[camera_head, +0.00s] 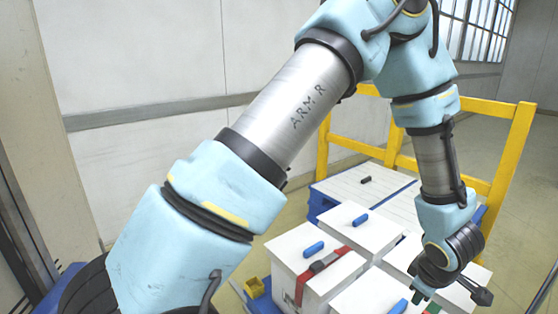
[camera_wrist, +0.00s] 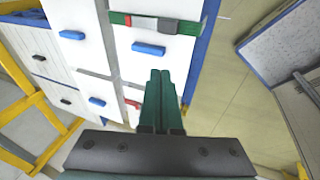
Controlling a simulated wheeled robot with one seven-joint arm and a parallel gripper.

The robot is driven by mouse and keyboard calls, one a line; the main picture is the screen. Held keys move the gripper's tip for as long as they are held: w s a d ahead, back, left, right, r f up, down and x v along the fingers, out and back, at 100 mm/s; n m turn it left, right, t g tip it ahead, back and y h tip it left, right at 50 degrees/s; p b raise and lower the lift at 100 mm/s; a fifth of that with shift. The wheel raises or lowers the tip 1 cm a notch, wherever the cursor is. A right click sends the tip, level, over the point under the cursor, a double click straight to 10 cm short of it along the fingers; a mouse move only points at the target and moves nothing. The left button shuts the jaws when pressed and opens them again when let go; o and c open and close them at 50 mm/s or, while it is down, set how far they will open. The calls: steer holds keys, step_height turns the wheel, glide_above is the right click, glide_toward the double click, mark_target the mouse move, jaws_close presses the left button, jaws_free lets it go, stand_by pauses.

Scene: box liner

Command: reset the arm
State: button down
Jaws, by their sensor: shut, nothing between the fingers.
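My arm reaches across the head view from lower left, over the top and down on the right. My gripper (camera_head: 421,297) hangs above the white boxes at the lower right. In the wrist view my gripper's green fingers (camera_wrist: 160,76) lie side by side, shut, with nothing between them. A white box (camera_head: 300,268) carries a red strap (camera_head: 330,262) with a dark buckle, and a blue handle (camera_head: 314,247). In the wrist view a strap with a dark buckle (camera_wrist: 167,25) crosses a white box, with a blue handle (camera_wrist: 148,48) below it.
Several white boxes stand close together, among them one with a blue handle (camera_head: 361,220). A yellow rail frame (camera_head: 510,158) stands behind them. A blue-edged panel (camera_wrist: 285,45) is at the right in the wrist view. Bare floor (camera_wrist: 228,90) lies between it and the boxes.

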steer(key=w+a+r+m+h, duration=0.1)
steer(key=w+a+r+m, duration=0.1)
steer(key=w+a+r, duration=0.45)
steer(key=w+a+r+m, duration=0.2)
steer(key=w+a+r, duration=0.2)
steer(key=w+a, duration=0.5)
steer(key=s+a+r+m+g+y, duration=0.1)
steer(key=s+a+r, duration=0.1)
steer(key=a, duration=1.1)
steer(key=s+a+r+m+g+y, duration=0.1)
steer(key=s+a+r+m+y, duration=0.1)
steer(key=a, duration=1)
steer(key=shift+s+a+r+m, duration=0.3)
steer(key=shift+s+a+r, duration=0.05)
steer(key=shift+a+r, duration=0.05)
